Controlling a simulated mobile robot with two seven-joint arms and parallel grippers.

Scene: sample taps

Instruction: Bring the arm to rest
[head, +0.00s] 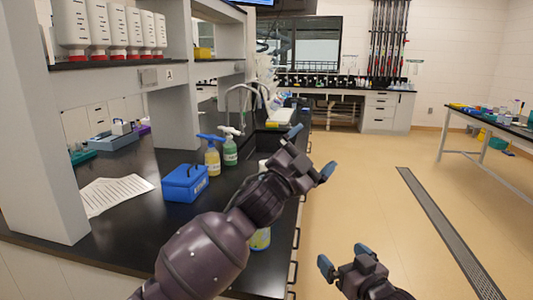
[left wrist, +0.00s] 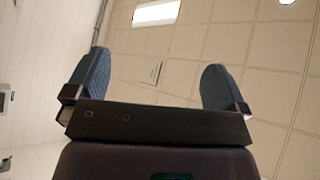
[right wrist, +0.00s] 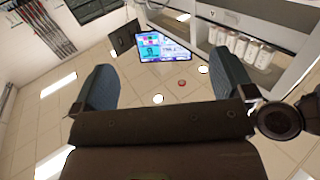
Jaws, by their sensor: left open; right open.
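My left arm reaches up across the head view from the lower left. My left gripper (head: 312,152) is at its end, over the right edge of the black bench near the sink. Its blue fingers are spread with nothing between them. In the left wrist view the same gripper (left wrist: 155,90) is open and empty, facing the ceiling. My right gripper (head: 341,256) is low in the head view, over the floor right of the bench. In the right wrist view this gripper (right wrist: 165,90) is open and empty, facing the ceiling and a screen (right wrist: 165,47).
On the black bench (head: 130,225) stand a blue box (head: 185,183), a yellow-labelled bottle (head: 212,160) and a green bottle (head: 230,151). A bottle (head: 260,239) is partly hidden behind my left arm. Another table (head: 490,122) is at the right. The floor (head: 375,185) between is clear.

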